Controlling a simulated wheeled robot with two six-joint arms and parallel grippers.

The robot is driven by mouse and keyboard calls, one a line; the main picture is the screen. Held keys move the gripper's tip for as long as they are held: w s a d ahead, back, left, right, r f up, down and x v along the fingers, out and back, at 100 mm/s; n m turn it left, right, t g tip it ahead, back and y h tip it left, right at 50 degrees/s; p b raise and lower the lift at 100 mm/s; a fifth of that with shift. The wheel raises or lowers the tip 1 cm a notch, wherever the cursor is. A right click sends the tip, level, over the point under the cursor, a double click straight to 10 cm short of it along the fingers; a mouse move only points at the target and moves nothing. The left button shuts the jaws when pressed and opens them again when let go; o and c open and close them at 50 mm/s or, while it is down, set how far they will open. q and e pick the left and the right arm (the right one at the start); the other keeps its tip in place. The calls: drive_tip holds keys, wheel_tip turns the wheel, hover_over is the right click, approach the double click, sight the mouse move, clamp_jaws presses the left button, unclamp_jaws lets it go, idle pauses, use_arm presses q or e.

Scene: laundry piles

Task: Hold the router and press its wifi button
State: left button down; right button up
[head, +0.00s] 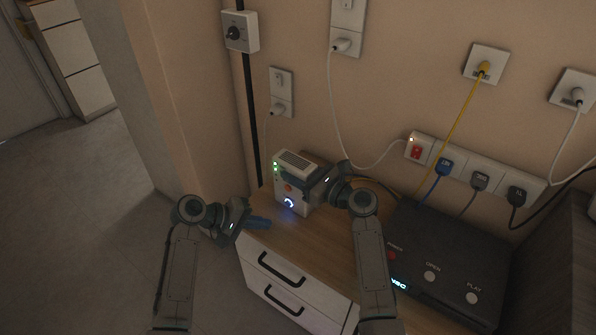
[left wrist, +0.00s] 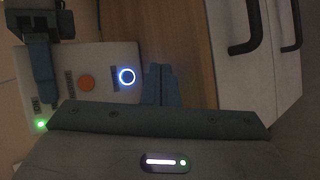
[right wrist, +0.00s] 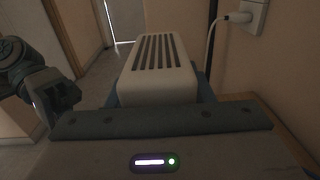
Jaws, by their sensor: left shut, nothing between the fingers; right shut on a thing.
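The router (head: 294,164) is a white box standing upright on the wooden cabinet top, with vents on top. Its front has green lights, an orange button (left wrist: 87,83) and a round button with a glowing blue-white ring (left wrist: 126,76), which also shows in the head view (head: 289,203).
A black box (head: 440,255) with buttons stands on the right of the cabinet. Drawers with dark handles (head: 282,270) face front. A power strip (head: 475,168) with several plugs is on the wall; a white cable (head: 333,110) hangs behind the router. Open floor lies left.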

drive_tip(key=o, duration=1.2)
drive_tip(key=shift+o, duration=0.2)
